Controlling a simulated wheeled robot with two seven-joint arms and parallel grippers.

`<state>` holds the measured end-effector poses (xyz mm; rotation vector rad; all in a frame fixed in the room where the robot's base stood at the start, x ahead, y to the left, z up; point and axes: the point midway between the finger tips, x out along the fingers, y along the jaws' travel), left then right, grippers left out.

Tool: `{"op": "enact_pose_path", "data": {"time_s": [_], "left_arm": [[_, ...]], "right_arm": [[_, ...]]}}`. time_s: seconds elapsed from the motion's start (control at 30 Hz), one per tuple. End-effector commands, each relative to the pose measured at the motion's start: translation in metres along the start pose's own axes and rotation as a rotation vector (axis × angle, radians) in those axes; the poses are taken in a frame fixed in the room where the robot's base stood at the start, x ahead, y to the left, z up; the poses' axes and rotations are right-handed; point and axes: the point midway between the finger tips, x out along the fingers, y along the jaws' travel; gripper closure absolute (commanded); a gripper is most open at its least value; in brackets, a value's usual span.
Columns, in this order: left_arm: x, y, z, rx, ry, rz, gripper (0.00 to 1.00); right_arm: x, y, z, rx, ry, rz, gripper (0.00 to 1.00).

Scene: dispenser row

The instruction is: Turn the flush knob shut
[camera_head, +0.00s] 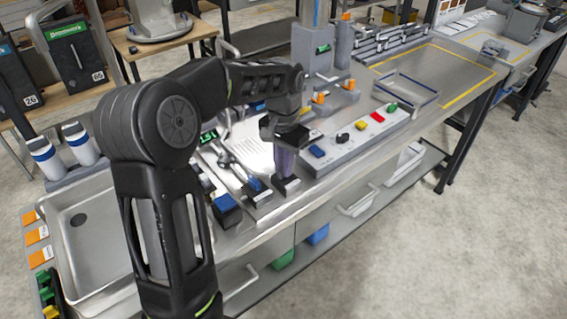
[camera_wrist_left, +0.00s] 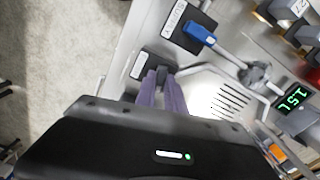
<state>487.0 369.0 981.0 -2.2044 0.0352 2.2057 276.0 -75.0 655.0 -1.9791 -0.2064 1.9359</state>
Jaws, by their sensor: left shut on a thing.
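My left gripper (camera_head: 286,168) reaches down from above to the front edge of the bench. Its two purple-grey fingers (camera_wrist_left: 163,92) are closed around a small dark knob (camera_wrist_left: 160,76). I take this to be the flush knob; its label is too small to read. The knob sits on a dark plate (camera_head: 287,188) with a white label. The fingers hide most of the knob, so I cannot tell its exact angle. My right gripper is in neither view.
A blue-handled lever (camera_wrist_left: 200,33) on its own labelled plate stands close beside the knob. A green display (camera_wrist_left: 292,97) reads 1.5L. A panel with coloured knobs (camera_head: 361,125) lies to the right. A metal sink (camera_head: 93,235) is at the left.

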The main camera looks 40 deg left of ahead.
Motion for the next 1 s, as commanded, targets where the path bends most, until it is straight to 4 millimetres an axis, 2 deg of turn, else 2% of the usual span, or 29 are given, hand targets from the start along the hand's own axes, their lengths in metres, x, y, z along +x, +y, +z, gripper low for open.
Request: {"op": "enact_pose_path", "data": {"time_s": [0.2, 0.4, 0.93, 0.97, 1.0], "left_arm": [[-0.0009, 0.0, -0.0008, 0.157, 0.003, -0.001, 1.0], [-0.0008, -0.0001, -0.0009, 0.242, 0.003, -0.001, 1.0], [-0.0008, 0.0, -0.001, 0.279, 0.003, -0.001, 1.0], [-0.0008, 0.0, -0.001, 0.278, 0.003, -0.001, 0.85], [-0.0008, 0.0, -0.0009, 0.278, 0.003, -0.001, 0.82]], "right_arm": [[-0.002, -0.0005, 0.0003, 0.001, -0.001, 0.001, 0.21], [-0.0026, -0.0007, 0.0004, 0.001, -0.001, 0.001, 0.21], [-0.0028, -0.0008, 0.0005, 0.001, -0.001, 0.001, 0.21], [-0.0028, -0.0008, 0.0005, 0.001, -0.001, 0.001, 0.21], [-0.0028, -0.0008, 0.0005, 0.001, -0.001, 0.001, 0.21]]}}
